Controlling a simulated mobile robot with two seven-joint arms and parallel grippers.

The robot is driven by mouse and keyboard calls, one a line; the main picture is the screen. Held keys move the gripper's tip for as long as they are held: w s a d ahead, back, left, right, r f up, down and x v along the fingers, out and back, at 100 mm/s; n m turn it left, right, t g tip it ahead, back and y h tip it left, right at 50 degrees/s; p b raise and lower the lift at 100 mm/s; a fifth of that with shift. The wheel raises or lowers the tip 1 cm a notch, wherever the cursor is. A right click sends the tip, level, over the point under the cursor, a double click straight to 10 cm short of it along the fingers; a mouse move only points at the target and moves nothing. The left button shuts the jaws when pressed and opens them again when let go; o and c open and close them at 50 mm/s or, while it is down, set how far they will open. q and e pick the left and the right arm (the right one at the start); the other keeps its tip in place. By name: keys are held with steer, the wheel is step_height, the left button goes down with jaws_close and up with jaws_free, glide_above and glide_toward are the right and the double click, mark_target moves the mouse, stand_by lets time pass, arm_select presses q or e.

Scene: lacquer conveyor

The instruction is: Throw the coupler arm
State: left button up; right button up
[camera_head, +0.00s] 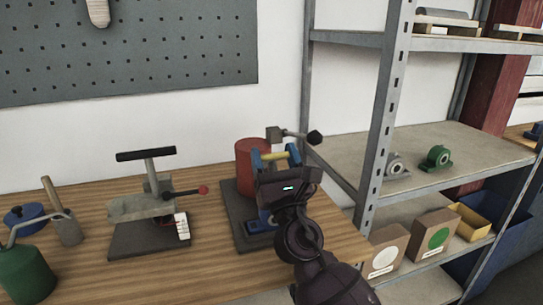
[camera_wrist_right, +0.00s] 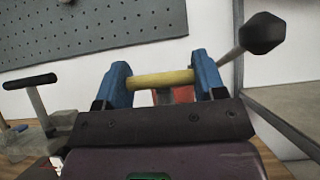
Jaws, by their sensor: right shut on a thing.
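A device on a dark base plate (camera_head: 240,233) stands near the bench's right end, partly hidden behind my right arm. Its grey lever (camera_head: 294,133) runs sideways at the top, with a block at the left and a black knob (camera_head: 315,138) at the right. The knob also shows in the right wrist view (camera_wrist_right: 263,33). My right gripper (camera_head: 275,156) is at the device, just below the lever. Its blue fingers are shut on a yellow bar (camera_wrist_right: 160,79), which spans between them. I cannot tell how the bar joins the lever. My left gripper is not in view.
A red cylinder (camera_head: 250,155) stands behind the gripper. A clamp-like fixture (camera_head: 142,205) with a black T-handle stands to the left, near a green can (camera_head: 25,275). A metal shelf post (camera_head: 385,110) rises close on the right. Bare wood lies between the two devices.

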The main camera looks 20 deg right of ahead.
mark_target(274, 169)
steer(key=shift+s+f+b, duration=0.25)
steer(key=shift+f+b, duration=0.05)
steer(key=shift+f, duration=0.3)
steer(key=shift+s+f+b, duration=0.25)
steer(key=shift+f+b, duration=0.1)
steer(key=shift+f, duration=0.25)
steer(key=shift+s+f+b, duration=0.25)
steer(key=shift+f+b, duration=0.05)
steer(key=shift+f, duration=0.3)
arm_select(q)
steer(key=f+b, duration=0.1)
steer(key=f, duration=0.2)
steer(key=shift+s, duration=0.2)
arm_select(e)
steer(key=shift+s+f, duration=0.2)
steer(key=shift+f, duration=0.4)
steer(key=shift+s+f, duration=0.2)
steer(key=shift+f, duration=0.4)
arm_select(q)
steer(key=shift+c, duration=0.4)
